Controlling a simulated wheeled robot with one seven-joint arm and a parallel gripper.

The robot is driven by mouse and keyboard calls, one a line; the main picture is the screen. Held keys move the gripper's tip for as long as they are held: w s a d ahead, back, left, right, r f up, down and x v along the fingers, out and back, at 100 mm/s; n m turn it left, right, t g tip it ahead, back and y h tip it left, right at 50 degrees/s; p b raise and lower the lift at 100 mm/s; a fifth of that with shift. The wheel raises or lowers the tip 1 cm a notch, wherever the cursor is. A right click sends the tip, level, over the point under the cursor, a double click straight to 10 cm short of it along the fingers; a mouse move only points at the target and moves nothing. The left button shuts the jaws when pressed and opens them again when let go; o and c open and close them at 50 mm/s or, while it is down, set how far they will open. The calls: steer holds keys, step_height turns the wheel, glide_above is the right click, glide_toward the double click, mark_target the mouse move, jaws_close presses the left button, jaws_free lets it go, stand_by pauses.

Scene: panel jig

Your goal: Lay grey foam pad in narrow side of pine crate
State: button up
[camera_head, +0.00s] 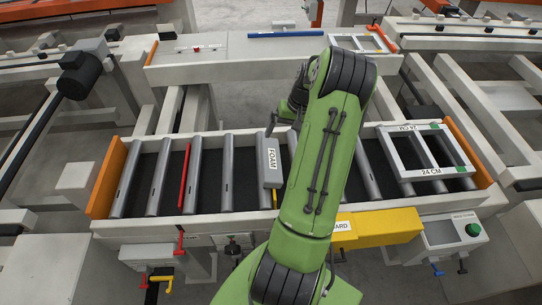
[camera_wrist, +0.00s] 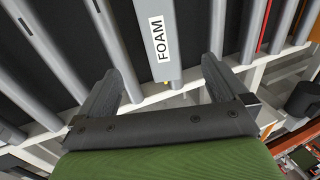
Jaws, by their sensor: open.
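The grey foam pad (camera_head: 270,163), a long block with a FOAM label, lies lengthwise along the rollers of the roller bed. In the wrist view the pad (camera_wrist: 151,12) runs up from between my fingertips. My gripper (camera_wrist: 164,68) is open and empty, its two fingers spread to either side of the pad's near end; I cannot tell its height over the pad. In the head view my green arm hides most of the gripper. I cannot make out a pine crate in either view.
The roller bed (camera_head: 145,226) has orange end plates and a red bar (camera_head: 186,177). A white frame marked 24 CM (camera_head: 394,155) lies at its right. A yellow block (camera_head: 385,228) sits along the front edge. A rear shelf (camera_head: 230,50) carries a blue bar (camera_head: 285,35).

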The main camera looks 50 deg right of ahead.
mark_target(273, 160)
steer(key=b+x, duration=0.1)
steer(key=x, duration=1.4)
steer(key=shift+w+f, duration=0.15)
steer(key=shift+f, duration=0.2)
steer(key=shift+r, duration=0.1)
steer(key=c, duration=1.1)
